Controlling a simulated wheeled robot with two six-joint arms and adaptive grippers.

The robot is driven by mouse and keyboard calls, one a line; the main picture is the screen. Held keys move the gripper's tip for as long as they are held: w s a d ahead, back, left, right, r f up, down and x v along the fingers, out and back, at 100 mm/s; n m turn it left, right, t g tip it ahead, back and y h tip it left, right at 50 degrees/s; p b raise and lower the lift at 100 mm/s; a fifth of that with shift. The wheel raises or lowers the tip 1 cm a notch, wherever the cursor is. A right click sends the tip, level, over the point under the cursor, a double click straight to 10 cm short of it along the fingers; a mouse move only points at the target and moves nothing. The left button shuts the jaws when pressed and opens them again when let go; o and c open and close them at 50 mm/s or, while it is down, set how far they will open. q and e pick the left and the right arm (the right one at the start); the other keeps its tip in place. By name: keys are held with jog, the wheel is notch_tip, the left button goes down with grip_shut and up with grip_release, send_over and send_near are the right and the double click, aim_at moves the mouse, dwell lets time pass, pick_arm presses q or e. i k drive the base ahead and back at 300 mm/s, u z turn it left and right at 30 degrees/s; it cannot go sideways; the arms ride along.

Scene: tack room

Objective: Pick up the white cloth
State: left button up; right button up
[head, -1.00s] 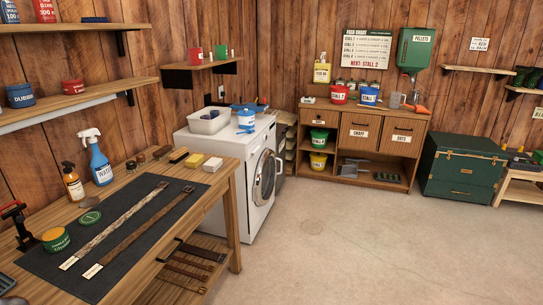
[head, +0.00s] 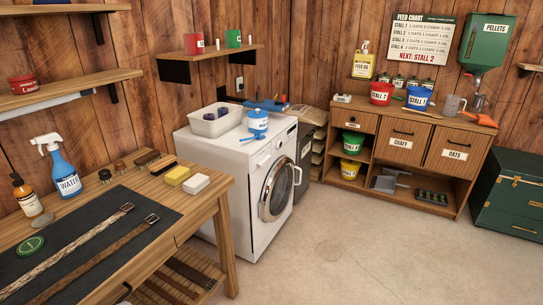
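A small white block-shaped item (head: 196,184) lies on the wooden workbench (head: 207,205) near its right end, next to a yellow sponge-like block (head: 178,175). It may be the folded white cloth; I cannot tell its material at this size. No other white cloth is clearly visible. Neither of my grippers shows in the head view.
The bench also holds a dark mat (head: 92,240) with two straps, a blue spray bottle (head: 59,168) and several brushes. A white washing machine (head: 238,175) stands just behind its right end. Open floor (head: 340,262) lies to the right, before a wooden cabinet (head: 398,150).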

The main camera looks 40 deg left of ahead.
aim_at(192, 186)
jog(key=i, duration=1.65)
jog(key=u, duration=0.5)
jog(key=i, duration=0.9)
jog(key=u, duration=1.6)
jog(key=i, duration=0.8)
jog(key=u, duration=0.8)
